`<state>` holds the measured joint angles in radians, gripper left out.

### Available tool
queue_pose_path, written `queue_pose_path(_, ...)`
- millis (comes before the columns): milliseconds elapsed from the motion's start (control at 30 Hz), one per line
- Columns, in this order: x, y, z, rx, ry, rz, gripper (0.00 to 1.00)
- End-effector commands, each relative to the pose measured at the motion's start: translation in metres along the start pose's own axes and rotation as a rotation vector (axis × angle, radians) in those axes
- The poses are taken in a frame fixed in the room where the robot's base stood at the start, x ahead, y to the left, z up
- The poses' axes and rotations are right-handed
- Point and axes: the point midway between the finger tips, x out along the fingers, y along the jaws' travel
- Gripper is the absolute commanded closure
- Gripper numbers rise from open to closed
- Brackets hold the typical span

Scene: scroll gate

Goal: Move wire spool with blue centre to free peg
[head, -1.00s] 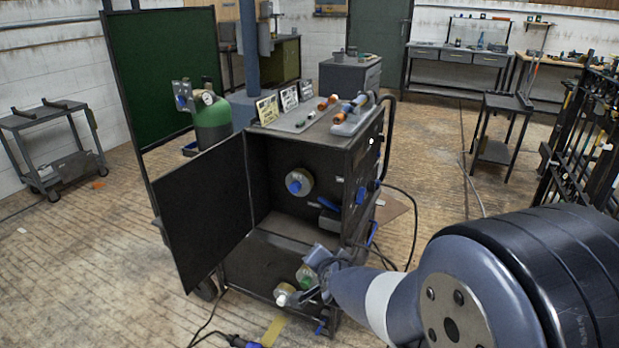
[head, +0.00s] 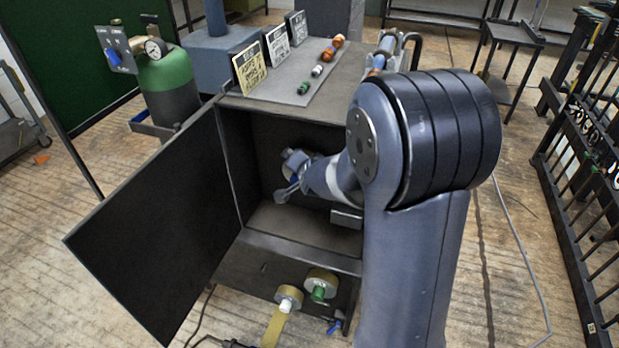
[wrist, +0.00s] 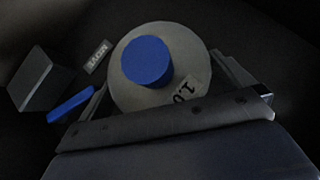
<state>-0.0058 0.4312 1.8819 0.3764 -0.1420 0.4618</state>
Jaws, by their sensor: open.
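The wire spool with the blue centre (head: 288,155) is mounted on the back wall inside the open cabinet, partly hidden by my gripper (head: 288,191). In the wrist view the spool (wrist: 190,50) is a pale disc with a blue hub and a label reading 1.0. My gripper (wrist: 165,88) is open, with a finger at each side of the spool's lower part. I cannot tell whether the fingers touch it. Two other spools, white-centred (head: 288,298) and green-centred (head: 320,284), sit low at the cabinet front. I cannot make out a free peg.
The cabinet door (head: 150,235) stands open to the left. A blue lever (wrist: 72,104) and a grey block (wrist: 38,80) are left of the spool in the wrist view. A green cylinder (head: 167,85) stands behind the door. My arm covers the cabinet's right side.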

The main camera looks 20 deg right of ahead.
Motion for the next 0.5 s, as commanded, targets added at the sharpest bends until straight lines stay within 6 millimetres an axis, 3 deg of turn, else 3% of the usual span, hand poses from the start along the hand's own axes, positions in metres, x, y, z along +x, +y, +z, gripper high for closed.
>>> queue_pose_path(200, 0.0001, -0.0001, -0.0001, 0.0, 0.0, 0.0, 0.0)
queue_pose_path(500, -0.0001, -0.0002, -0.0001, 0.0, 0.0, 0.0, 0.25)
